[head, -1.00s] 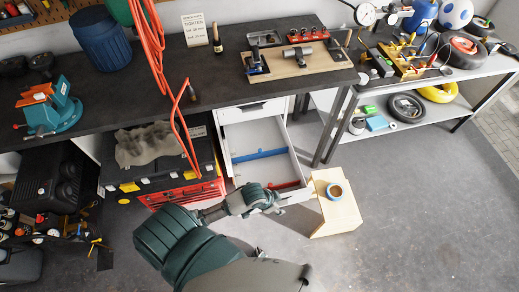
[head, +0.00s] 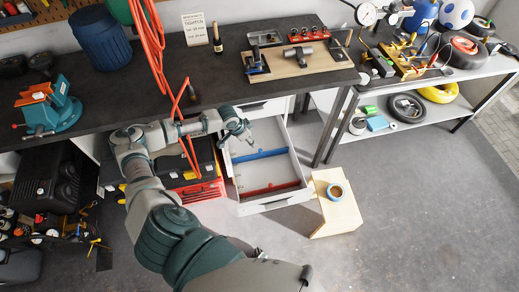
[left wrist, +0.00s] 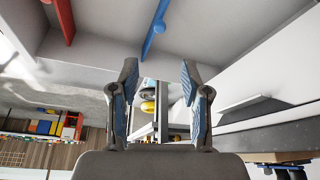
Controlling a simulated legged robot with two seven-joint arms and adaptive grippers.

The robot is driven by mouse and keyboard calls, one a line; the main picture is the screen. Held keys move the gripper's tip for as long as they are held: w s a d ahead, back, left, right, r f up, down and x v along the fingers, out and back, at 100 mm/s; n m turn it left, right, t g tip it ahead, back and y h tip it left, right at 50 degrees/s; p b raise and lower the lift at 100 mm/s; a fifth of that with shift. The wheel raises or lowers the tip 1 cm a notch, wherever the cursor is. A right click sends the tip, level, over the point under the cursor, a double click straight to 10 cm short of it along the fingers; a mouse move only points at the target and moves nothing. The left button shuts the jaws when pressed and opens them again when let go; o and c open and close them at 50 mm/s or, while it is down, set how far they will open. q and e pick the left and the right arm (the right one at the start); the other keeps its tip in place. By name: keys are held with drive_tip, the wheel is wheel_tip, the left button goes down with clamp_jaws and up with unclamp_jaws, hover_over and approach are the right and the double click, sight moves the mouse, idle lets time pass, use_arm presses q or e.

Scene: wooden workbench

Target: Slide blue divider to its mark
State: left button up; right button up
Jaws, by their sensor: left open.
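The blue divider (head: 262,155) spans the open drawer (head: 283,203) in the head view, across its middle. In the left wrist view it shows at the top (left wrist: 155,28). A red divider (head: 270,188) lies nearer the drawer's front and also shows at the upper left of the left wrist view (left wrist: 66,20). My left gripper (head: 247,137) is at the drawer's back left, behind the blue divider in the picture. Its fingers (left wrist: 160,95) are apart with nothing between them. I cannot make out the divider's mark. My right gripper is not in view.
The dark workbench (head: 200,82) overhangs the drawer's back. Orange hose (head: 157,45) hangs beside my left arm. A red toolbox (head: 198,191) stands left of the drawer. A wooden box (head: 338,215) with a tape roll (head: 335,191) stands to the right. Floor in front is clear.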

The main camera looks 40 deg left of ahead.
sight(260, 150)
use_arm(q)
drive_tip(key=b+x, duration=0.1)
drive_tip(key=x, duration=1.2)
drive_tip(key=shift+w+a, duration=0.1)
drive_tip(key=shift+c, duration=0.3)
clamp_jaws()
